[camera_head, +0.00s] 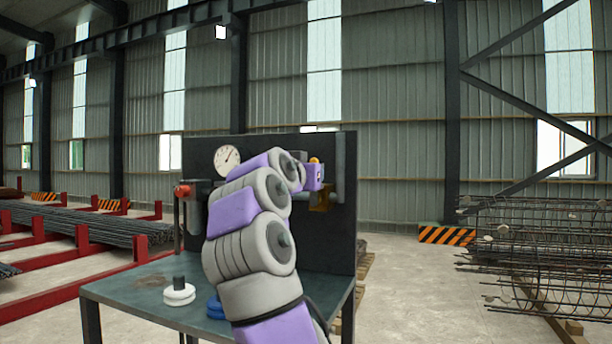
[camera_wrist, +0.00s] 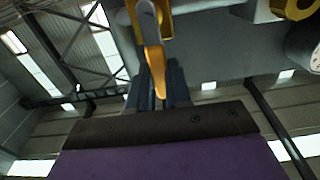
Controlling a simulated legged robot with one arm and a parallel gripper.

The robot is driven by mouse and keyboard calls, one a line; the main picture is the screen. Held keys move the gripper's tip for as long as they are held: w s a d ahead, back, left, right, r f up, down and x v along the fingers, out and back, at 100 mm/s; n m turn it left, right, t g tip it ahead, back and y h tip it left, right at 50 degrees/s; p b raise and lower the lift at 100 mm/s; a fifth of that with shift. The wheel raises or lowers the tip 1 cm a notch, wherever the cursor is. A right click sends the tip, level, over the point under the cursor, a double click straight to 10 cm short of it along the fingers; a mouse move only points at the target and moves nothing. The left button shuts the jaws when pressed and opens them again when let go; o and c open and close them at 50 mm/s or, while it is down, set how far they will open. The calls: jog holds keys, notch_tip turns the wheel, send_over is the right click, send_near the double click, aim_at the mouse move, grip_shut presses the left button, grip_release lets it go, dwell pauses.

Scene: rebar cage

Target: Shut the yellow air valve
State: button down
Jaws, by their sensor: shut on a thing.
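The yellow air valve's handle (camera_wrist: 155,62) hangs from the top of the wrist view, and its narrow end lies between the dark fingers of my gripper (camera_wrist: 158,88). The gripper is shut on that handle. In the head view my gripper (camera_head: 326,174) is at the right part of the dark panel (camera_head: 300,230), partly hidden by my arm. A bit of yellow (camera_head: 315,160) shows just above it. A brass-yellow fitting (camera_head: 320,201) sits just below it. The handle's exact angle to the pipe cannot be told.
A gauge (camera_head: 227,160) and a red knob (camera_head: 183,190) are at the panel's left. A white spool-like item (camera_head: 179,293) and a blue item (camera_head: 215,308) stand on the table (camera_head: 130,292).

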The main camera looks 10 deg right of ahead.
jog(key=shift+d+f, duration=0.1)
jog(key=c, duration=1.4)
grip_release()
jog(key=shift+w, duration=0.15)
jog(key=o, duration=0.3)
jog(key=shift+w+d+f, duration=0.15)
jog(key=shift+w+d, duration=0.1)
jog(key=shift+w, duration=0.15)
jog(key=shift+o, duration=0.3)
jog(key=shift+s, duration=0.15)
jog(key=b+v, duration=0.3)
jog(key=v, duration=1.4)
jog(key=shift+s+a+r, duration=0.25)
jog(key=shift+s, duration=0.05)
